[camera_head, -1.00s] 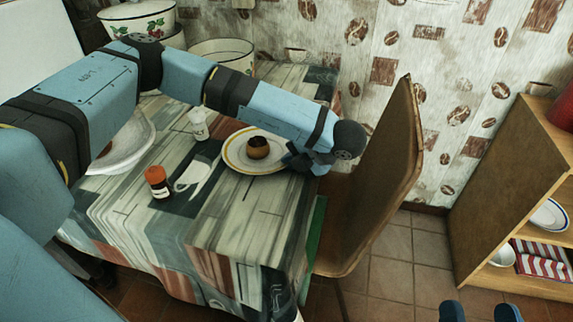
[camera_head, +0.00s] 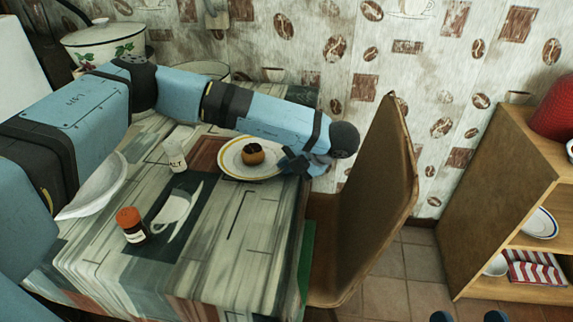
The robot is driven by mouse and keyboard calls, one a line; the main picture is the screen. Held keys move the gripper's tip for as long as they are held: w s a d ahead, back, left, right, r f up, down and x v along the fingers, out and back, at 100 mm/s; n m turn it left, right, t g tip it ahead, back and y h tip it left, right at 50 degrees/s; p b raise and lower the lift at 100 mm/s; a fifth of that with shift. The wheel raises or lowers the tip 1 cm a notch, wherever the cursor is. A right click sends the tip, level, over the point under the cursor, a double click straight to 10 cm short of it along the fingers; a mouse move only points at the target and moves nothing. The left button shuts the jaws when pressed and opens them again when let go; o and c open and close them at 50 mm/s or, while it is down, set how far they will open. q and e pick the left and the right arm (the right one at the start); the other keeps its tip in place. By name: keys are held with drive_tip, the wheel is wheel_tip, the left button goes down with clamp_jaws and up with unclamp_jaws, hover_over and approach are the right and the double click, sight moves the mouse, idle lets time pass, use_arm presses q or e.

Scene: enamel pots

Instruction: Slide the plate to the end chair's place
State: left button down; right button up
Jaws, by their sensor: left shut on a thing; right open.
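The plate (camera_head: 232,163), white with a yellow band, lies on the table near its right edge. A small brown bun-like dessert (camera_head: 253,154) sits on it. My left gripper (camera_head: 286,161) reaches over the table from the left and is shut on the plate's right rim; its fingertips are partly hidden by the wrist. The end chair (camera_head: 372,200), brown with a tall back, stands at the table's right end, just right of my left wrist. My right gripper (camera_head: 468,317) shows only as two dark blue fingertips at the bottom edge, apart and empty, over the floor.
A salt shaker (camera_head: 176,157), an orange-capped jar (camera_head: 131,225) and a large white dish (camera_head: 97,189) stand on the table (camera_head: 228,240). An enamel pot (camera_head: 105,42) is behind my arm. A wooden shelf (camera_head: 480,190) stands right. The table's front right is clear.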

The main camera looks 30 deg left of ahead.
use_arm(q)
drive_tip(key=c, duration=1.3)
unclamp_jaws()
drive_tip(key=shift+o, duration=0.6)
drive_tip(key=shift+s, duration=0.1)
use_arm(e)
drive_tip(key=shift+s+a, duration=0.1)
use_arm(q)
drive_tip(key=shift+d+r, duration=0.1)
drive_tip(key=shift+d, duration=0.05)
drive_tip(key=p+v, duration=0.1)
drive_tip(key=v, duration=0.1)
drive_tip(key=shift+d+r, duration=0.15)
drive_tip(key=shift+r, duration=0.05)
drive_tip(key=p+v, duration=0.3)
drive_tip(key=v, duration=0.8)
use_arm(e)
wheel_tip(320, 180, down, 6)
drive_tip(key=d+g+h, duration=0.2)
drive_tip(key=shift+d+r+g+h, duration=0.15)
drive_tip(key=shift+d+g+h, duration=0.15)
drive_tip(key=shift+g, duration=0.1)
